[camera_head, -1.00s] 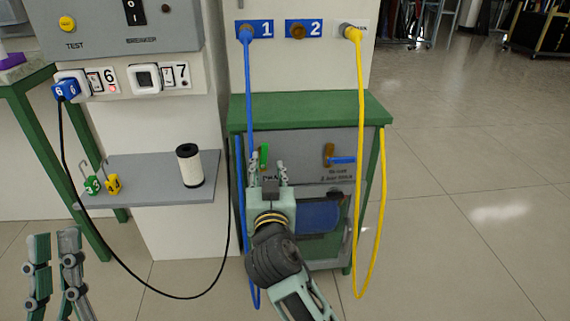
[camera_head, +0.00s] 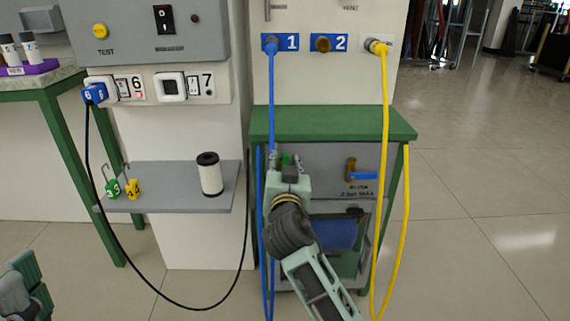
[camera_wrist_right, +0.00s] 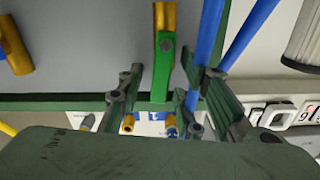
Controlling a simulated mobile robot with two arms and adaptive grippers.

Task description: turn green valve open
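The green valve handle (camera_head: 285,160) is on the grey cabinet front, under the green top, and mostly hidden by my right gripper in the head view. In the right wrist view the green handle (camera_wrist_right: 163,68) stands on a brass body (camera_wrist_right: 165,16), between the two fingers. My right gripper (camera_wrist_right: 165,100) is open around the handle, with a gap visible on both sides. It also shows in the head view (camera_head: 286,157). My left gripper (camera_head: 25,288) is at the lower left corner, partly cut off, its fingers unclear.
A blue hose (camera_head: 271,100) hangs just left of the valve and passes close by a right finger. A second valve with a blue handle (camera_head: 362,176) is to the right. A yellow hose (camera_head: 386,150) hangs farther right.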

